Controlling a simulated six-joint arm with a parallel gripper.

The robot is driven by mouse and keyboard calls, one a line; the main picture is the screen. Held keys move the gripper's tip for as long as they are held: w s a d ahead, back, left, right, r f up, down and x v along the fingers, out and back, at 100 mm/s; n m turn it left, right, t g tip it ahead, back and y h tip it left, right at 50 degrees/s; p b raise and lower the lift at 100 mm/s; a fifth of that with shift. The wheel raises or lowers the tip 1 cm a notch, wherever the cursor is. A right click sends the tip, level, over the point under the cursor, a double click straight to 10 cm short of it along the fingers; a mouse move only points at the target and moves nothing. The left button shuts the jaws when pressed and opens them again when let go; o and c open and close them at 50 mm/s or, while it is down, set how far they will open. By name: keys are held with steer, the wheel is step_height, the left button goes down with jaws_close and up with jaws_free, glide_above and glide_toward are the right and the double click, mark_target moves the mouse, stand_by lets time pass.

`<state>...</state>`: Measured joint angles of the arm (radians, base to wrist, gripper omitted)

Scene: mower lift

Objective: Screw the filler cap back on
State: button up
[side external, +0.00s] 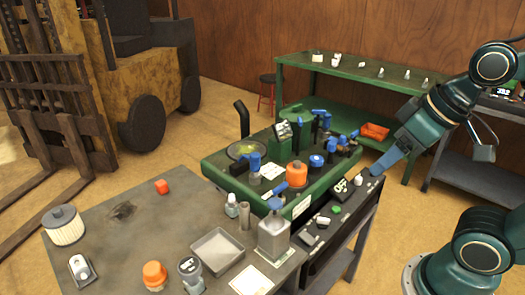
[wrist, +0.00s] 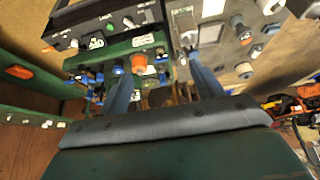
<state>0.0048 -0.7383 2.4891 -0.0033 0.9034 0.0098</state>
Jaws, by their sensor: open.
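My gripper (side external: 378,170) is open and empty in the side view, above the right end of the dark control strip. In the wrist view its two blue fingers (wrist: 161,66) stand wide apart with nothing held between them. A green machine deck (side external: 215,165) carries an orange round part (side external: 297,173), which also shows in the wrist view (wrist: 138,63). Next to it is a blue-topped round part (side external: 316,161). A loose-standing orange cap-like part (side external: 154,274) is at the front of the grey table. I cannot tell which of these is the filler cap.
The dark control strip (side external: 345,208) borders the deck. A green bench (side external: 345,68) stands behind; a forklift (side external: 130,85) is at left.

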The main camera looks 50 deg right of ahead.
steer(key=w+d+r+m+g, duration=0.2)
steer(key=w+r+m, duration=0.15)
steer(key=w, duration=0.55)
steer(key=m+g+y, duration=0.2)
steer(key=m+g, duration=0.2)
steer(key=m, duration=0.7)
glide_above(317, 158)
steer(key=d, duration=0.2)
step_height(317, 158, down, 12)
steer(key=shift+w+f, duration=0.3)
steer(key=shift+f, duration=0.05)
steer(key=shift+f, duration=0.15)
steer(key=shift+s+a+f, duration=0.1)
steer(key=shift+a+f, duration=0.25)
steer(key=shift+f, duration=1.9)
steer(key=shift+s+a+f, duration=0.1)
steer(key=shift+a+f, duration=0.2)
steer(key=shift+f, duration=1.9)
steer(key=shift+s+a+f, duration=0.1)
steer(key=shift+a+f, duration=0.25)
steer(key=shift+f, duration=1.9)
